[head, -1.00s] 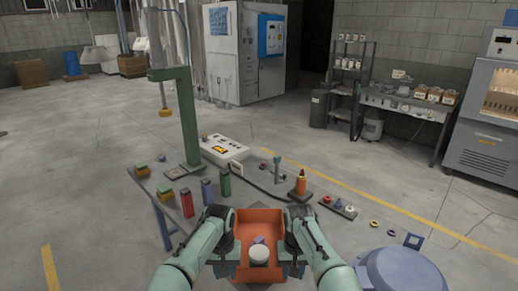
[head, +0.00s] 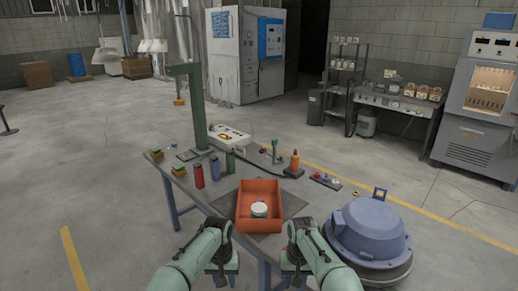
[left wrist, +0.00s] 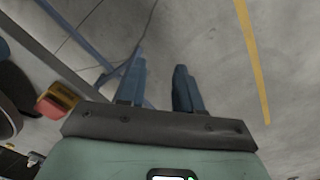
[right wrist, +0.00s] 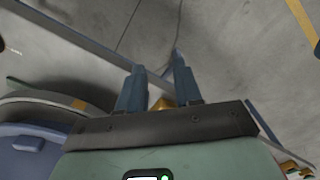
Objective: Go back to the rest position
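My left gripper (head: 222,266) and right gripper (head: 296,268) hang at the near edge of the table (head: 180,181), in front of the orange tray (head: 259,222) and apart from it. Both are empty. In the left wrist view the left gripper's blue fingers (left wrist: 157,78) stand apart with floor between them. In the right wrist view the right gripper's fingers (right wrist: 156,78) are also apart. The orange tray rests on a dark mat (head: 292,205) on the table and holds a white round piece (head: 259,210) and a small blue part.
A large blue hood (head: 368,231) stands close to my right arm. A green post (head: 198,115), red (head: 198,175), blue (head: 214,167) and green cylinders (head: 230,162), and an orange bottle (head: 294,161) stand on the table. Open floor (head: 90,160) lies left.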

